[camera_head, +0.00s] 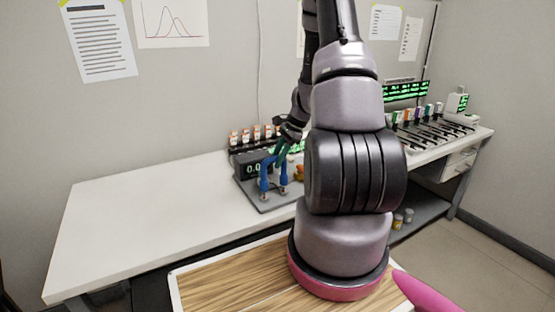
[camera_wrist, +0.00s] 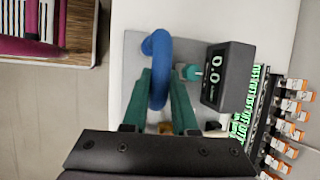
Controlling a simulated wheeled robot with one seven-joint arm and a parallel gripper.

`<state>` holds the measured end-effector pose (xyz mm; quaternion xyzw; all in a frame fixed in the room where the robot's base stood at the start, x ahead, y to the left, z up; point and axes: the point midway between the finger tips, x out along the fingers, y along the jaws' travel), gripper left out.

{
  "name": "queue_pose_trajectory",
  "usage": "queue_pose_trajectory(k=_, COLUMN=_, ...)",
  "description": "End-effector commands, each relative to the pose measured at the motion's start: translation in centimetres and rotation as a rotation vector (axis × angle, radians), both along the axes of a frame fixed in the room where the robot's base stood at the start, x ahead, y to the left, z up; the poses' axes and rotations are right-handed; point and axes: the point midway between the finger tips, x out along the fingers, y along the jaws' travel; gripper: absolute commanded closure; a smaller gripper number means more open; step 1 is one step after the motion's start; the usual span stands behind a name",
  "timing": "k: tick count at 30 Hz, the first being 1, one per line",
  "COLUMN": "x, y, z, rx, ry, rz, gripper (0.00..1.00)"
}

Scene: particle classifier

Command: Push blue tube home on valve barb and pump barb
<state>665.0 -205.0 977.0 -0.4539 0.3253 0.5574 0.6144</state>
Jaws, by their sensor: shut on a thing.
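The blue tube (camera_wrist: 159,62) shows as an arched loop in the wrist view, at the top centre over a grey base plate. It also shows in the head view (camera_head: 265,180) as an upright blue piece on the bench. My gripper (camera_wrist: 162,88) has its two green fingers on either side of the tube, shut on it. In the head view my gripper (camera_head: 281,153) reaches down at the tube from above. The valve barb and pump barb are hidden, so I cannot tell how far the tube's ends sit on them.
A dark box with a green digital display (camera_wrist: 228,76) stands right of the tube, with a small teal knob (camera_wrist: 192,72) beside it. The grey base plate (camera_head: 267,205) lies on the white bench (camera_head: 130,220), clear at left. Orange-and-white capped vials (camera_wrist: 291,107) stand in a rack.

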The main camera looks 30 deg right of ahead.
Motion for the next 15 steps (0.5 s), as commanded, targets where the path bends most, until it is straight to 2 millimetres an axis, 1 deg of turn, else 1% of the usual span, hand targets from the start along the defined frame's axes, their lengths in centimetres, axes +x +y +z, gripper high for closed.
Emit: queue_pose_trajectory(k=15, x=0.0, y=0.0, z=-1.2, rx=0.001, ry=0.000, rz=-0.001, gripper=1.00)
